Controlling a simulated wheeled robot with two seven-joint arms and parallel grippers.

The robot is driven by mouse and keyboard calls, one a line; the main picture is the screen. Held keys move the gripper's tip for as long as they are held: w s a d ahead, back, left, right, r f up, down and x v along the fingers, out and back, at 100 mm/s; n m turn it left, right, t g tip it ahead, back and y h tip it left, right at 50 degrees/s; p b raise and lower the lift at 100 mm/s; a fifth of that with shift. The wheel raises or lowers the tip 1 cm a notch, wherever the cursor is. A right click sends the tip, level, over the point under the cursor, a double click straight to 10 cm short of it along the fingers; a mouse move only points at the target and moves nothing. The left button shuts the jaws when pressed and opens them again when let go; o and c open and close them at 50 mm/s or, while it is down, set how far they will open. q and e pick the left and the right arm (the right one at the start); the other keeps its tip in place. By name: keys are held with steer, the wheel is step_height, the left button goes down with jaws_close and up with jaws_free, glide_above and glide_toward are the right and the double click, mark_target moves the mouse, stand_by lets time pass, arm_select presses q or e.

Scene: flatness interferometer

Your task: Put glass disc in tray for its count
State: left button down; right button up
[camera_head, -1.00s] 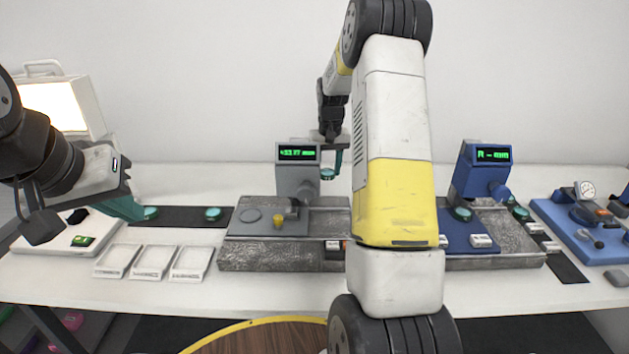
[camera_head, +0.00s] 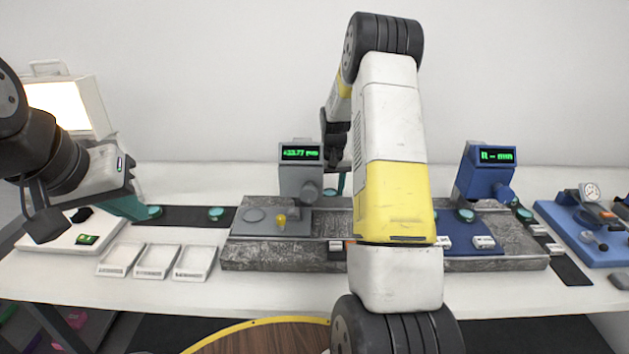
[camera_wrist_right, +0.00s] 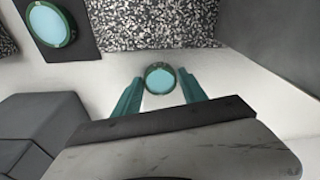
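My right gripper (camera_wrist_right: 160,80) has its teal fingers on either side of a small round glass disc (camera_wrist_right: 160,77) with a teal rim, which looks held at the fingertips above the white table. In the head view my right arm hides most of this gripper. Three white trays (camera_head: 156,276) stand in a row at the front left, and they look empty; their labels are too small to read. My left gripper (camera_head: 130,207) is at the left, close to a glass disc (camera_head: 154,212) on a black strip; its finger gap is unclear.
Another disc (camera_head: 215,213) lies on the black strip (camera_head: 184,217). A grey instrument (camera_head: 300,180) on a granite slab (camera_head: 270,259) has a lit green reading. A blue instrument (camera_head: 484,177) and a blue dial-gauge stand (camera_head: 590,240) are to the right. A lit box (camera_head: 65,105) stands far left.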

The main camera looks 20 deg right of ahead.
steer(key=shift+o, duration=1.1)
steer(key=shift+r, duration=0.15)
step_height(320, 180, up, 11)
steer(key=s, duration=0.1)
steer(key=shift+s, duration=0.15)
steer(key=shift+o, duration=0.4)
steer(key=shift+r, duration=0.25)
steer(key=n+g, duration=0.1)
steer(key=n, duration=0.2)
glide_above(331, 191)
step_height(331, 191, down, 4)
steer(key=shift+f, duration=0.25)
steer(key=f, duration=0.7)
steer(key=shift+s+a+f, duration=0.15)
steer(key=shift+a+f, duration=0.05)
steer(key=shift+a, duration=0.05)
steer(key=shift+r, duration=0.1)
jaws_close()
